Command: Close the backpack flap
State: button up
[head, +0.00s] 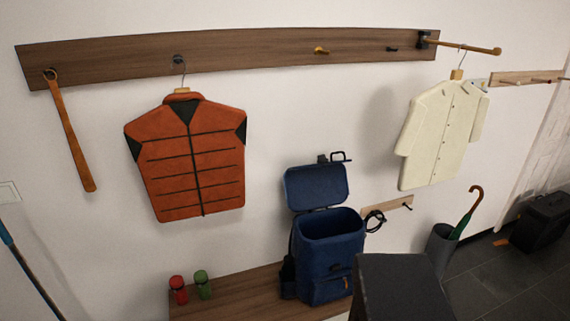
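A blue backpack (328,262) stands upright on the wooden bench. Its flap (317,187) is raised behind the bag, flat against the wall side, and the top opening (331,224) shows. A small orange tab is on the front pocket. A black loop or hook shows just above the flap; I cannot tell if it belongs to the flap or the wall. My gripper is not in view.
A dark block (402,284) stands close in front, right of the backpack. A red jar (178,289) and a green jar (202,284) stand left on the bench (240,287). An umbrella stand (440,248) is right. An orange vest (190,160) and cream shirt (440,135) hang above.

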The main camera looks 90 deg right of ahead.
aim_at(310, 186)
jog(key=z, duration=3.2)
jog(key=k, duration=0.45)
jog(key=u, duration=0.15)
jog(key=i, duration=0.9)
jog(key=u, duration=1.3)
